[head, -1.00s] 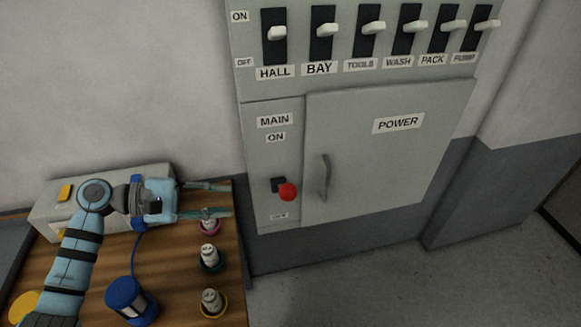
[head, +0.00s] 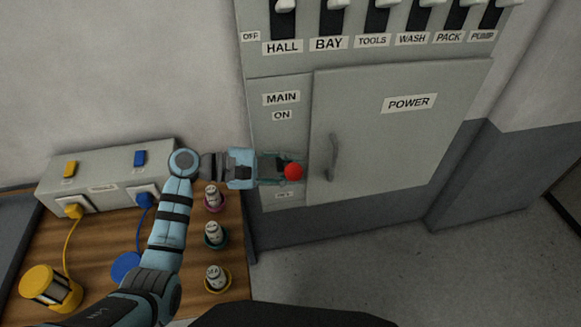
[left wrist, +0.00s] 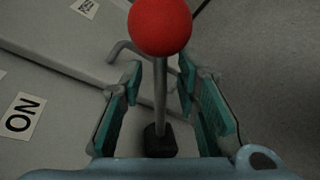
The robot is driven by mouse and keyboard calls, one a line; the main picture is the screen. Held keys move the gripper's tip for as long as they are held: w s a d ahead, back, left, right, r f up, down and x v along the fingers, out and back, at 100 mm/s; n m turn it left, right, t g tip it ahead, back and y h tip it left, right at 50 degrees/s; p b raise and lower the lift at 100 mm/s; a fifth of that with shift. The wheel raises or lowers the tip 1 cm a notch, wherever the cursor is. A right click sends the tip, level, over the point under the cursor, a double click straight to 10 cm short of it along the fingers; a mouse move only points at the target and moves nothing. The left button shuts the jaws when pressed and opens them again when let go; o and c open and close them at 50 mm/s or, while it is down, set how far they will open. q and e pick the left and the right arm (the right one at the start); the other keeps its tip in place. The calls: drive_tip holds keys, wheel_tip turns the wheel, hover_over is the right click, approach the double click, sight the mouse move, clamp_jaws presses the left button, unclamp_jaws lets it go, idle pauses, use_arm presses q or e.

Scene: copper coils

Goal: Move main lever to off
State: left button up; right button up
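The main lever, a metal rod with a red ball (head: 293,172), sticks out of the grey panel under the MAIN and ON labels (head: 282,115). A small label (head: 283,195), too small to read now, sits below it. My left gripper (head: 281,168) is at the lever, its fingers reaching in from the left. In the left wrist view, the rod (left wrist: 160,95) stands between the two green-padded fingers, with gaps on both sides. The gripper is open, and the red ball (left wrist: 160,25) shows beyond the fingertips. My right gripper is not in view.
The POWER door (head: 400,150) with its bar handle (head: 332,158) is just right of the lever. A row of switches is above. A wooden table (head: 190,262) at left holds a socket box (head: 105,180), plugs and several small labelled pieces.

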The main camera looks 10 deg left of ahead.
use_arm(q)
drive_tip(key=shift+s, duration=0.15)
clamp_jaws()
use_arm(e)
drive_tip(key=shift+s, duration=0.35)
use_arm(q)
drive_tip(key=shift+f, duration=0.15)
drive_tip(key=shift+s+d+f+m+t+b, duration=0.1)
drive_tip(key=shift+s+f+m+t+b, duration=0.35)
drive_tip(key=shift+f+m, duration=0.45)
drive_tip(key=shift+s+d+f+m+t+b, duration=0.2)
drive_tip(key=shift+f+m+t+b, duration=0.15)
drive_tip(key=shift+f+m+b, duration=0.45)
drive_tip(key=shift+s+d+f+m+t+b, duration=0.1)
drive_tip(key=shift+s+f+m+t+b, duration=0.25)
drive_tip(key=shift+f+m, duration=0.65)
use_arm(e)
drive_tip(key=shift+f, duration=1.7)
